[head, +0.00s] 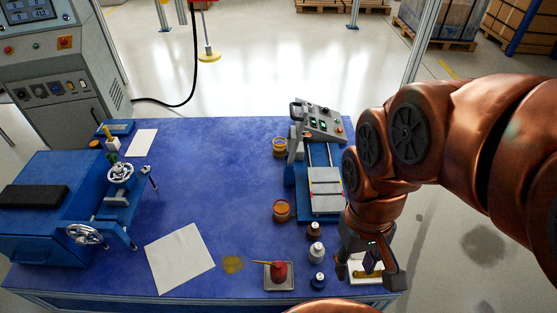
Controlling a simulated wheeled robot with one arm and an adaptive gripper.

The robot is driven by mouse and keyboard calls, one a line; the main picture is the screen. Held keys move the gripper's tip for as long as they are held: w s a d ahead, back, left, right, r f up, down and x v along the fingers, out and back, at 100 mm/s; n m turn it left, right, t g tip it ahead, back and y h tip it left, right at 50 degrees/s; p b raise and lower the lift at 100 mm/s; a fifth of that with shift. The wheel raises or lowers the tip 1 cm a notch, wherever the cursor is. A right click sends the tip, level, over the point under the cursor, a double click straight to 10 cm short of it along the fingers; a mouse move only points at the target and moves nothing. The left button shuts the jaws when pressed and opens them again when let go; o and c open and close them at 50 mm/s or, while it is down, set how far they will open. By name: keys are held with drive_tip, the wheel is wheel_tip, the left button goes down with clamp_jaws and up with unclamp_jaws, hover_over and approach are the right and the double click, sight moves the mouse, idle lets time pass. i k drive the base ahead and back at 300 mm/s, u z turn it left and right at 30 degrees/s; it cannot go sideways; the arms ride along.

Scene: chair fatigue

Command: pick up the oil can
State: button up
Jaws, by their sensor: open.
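What looks like the oil can (279,273) is a small red can with a dark top and a thin tan spout or stick pointing left. It stands in a shallow grey tray (268,286) near the front edge of the blue table. My gripper (368,273) is open and points down at the table's front right corner, to the right of the can and apart from it. A white and yellow item (362,266) shows below and between its fingers; whether they touch it I cannot tell.
Small bottles (316,254) stand between the can and my gripper. Amber jars (281,210) and a grey test device (324,180) are behind. A white sheet (180,258) and an oil-like stain (232,264) lie left. A blue vise-like machine (112,205) fills the left side. The table's middle (215,175) is clear.

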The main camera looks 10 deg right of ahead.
sight(278, 269)
drive_tip(key=u, duration=2.4)
drive_tip(key=k, duration=1.45)
drive_tip(key=u, duration=0.8)
